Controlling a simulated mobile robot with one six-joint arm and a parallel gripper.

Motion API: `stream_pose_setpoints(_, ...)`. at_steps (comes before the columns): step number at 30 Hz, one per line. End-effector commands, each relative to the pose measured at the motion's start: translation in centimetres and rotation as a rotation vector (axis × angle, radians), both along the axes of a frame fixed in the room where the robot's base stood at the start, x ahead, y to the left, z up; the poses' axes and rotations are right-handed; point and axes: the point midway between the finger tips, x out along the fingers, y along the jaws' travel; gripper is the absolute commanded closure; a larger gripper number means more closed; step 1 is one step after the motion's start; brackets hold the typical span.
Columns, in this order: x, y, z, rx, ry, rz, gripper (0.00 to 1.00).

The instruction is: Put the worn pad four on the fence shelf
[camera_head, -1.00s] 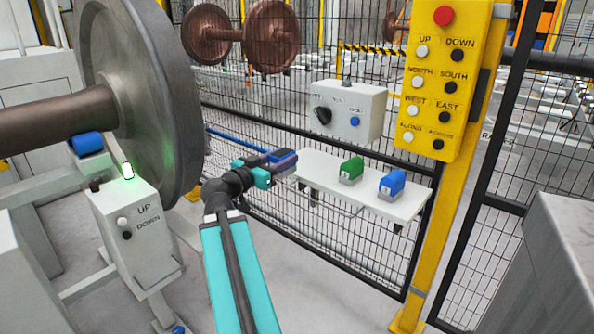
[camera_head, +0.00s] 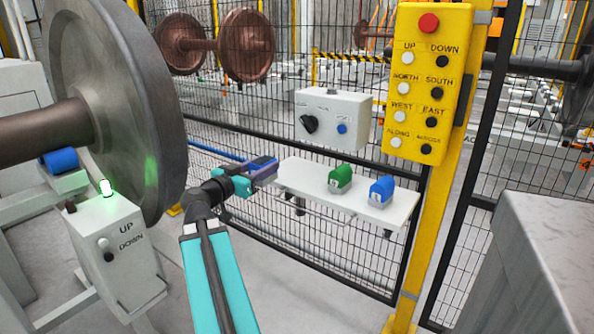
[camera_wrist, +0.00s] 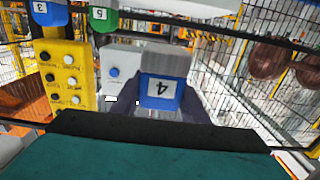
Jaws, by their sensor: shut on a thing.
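The worn pad four (camera_wrist: 160,93) is a blue and grey block with a white label "4", upside down in the wrist view. My gripper (camera_head: 263,167) is shut on it, its dark fingers on both sides of the pad. In the head view the fingers largely hide the pad. The fence shelf (camera_head: 300,176) is a white board on the mesh fence. My gripper is at its left end; I cannot tell whether the pad touches it. The right part of the shelf carries a green pad (camera_head: 340,179) and a blue pad (camera_head: 381,190), labelled 5 and 3 in the wrist view.
A grey control box (camera_head: 333,118) hangs on the fence above the shelf. A yellow button panel (camera_head: 428,85) is on the post to the right. A large wheel (camera_head: 125,100) and an UP/DOWN box (camera_head: 118,255) stand at the left. The shelf's left part looks bare.

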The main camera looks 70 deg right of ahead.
Motion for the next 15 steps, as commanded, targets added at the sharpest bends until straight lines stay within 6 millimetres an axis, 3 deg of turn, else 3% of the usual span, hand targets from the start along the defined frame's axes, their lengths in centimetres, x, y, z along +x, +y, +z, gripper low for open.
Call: stream_pose_setpoints(15, -2.1, -8.6, 0.1, -0.001, 0.001, 0.0, 0.92)
